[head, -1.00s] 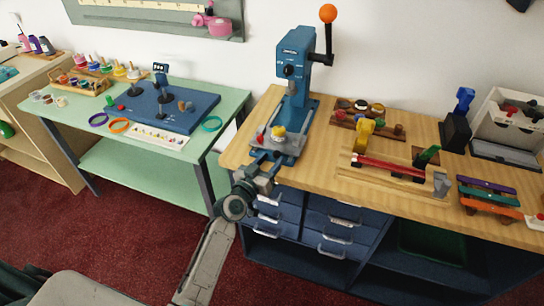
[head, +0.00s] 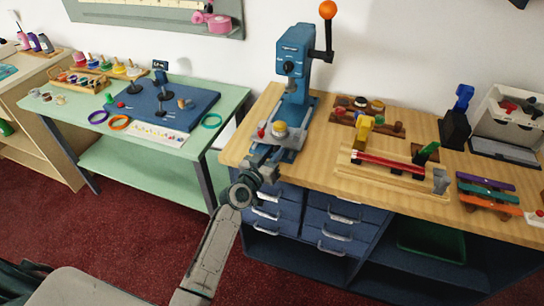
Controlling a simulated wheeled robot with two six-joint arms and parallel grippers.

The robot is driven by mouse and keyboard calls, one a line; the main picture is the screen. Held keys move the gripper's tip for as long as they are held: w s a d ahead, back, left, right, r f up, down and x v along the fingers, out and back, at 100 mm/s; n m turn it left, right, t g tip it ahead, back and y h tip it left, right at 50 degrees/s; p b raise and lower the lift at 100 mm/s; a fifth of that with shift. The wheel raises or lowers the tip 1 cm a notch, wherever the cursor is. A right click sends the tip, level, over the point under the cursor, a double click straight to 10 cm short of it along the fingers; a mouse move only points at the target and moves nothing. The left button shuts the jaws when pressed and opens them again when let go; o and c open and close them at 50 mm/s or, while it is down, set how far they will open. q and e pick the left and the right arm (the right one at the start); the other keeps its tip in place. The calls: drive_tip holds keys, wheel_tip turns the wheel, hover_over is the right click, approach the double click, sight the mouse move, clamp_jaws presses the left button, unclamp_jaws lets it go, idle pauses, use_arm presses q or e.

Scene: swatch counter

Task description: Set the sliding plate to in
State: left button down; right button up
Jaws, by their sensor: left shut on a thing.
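A blue button press (head: 294,75) stands on the wooden counter, with an orange ball on its lever. Its sliding plate (head: 284,142) lies low at the front of the press and carries a round yellow-topped piece (head: 280,130) and a small red piece (head: 261,132). My left gripper (head: 264,157) is at the front end of the plate, at the counter's front edge, and is shut on the plate. The fingers partly hide that front end. My right gripper is not in view.
A wooden rack of round pieces (head: 366,115) and a wooden tool with a red bar (head: 388,165) stand right of the press. Blue drawers (head: 330,215) are below the counter. A green table (head: 110,155) stands left, across a gap.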

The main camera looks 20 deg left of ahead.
sight(277, 146)
use_arm(q)
drive_tip(key=x, duration=0.2)
drive_tip(key=shift+w+a+b, duration=0.15)
drive_tip(key=shift+w+b, duration=0.2)
drive_tip(key=shift+w, duration=0.3)
drive_tip(key=shift+s, duration=0.1)
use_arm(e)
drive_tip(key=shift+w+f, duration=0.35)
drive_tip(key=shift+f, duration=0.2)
use_arm(q)
drive_tip(key=shift+s, duration=0.1)
drive_tip(key=c, duration=1.2)
unclamp_jaws()
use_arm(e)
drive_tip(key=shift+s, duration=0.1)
use_arm(q)
drive_tip(key=b+v, duration=0.1)
drive_tip(key=v, duration=0.9)
drive_tip(key=shift+s+b, duration=0.3)
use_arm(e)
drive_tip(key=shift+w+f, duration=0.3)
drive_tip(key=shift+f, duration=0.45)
use_arm(q)
drive_tip(key=shift+a, duration=0.1)
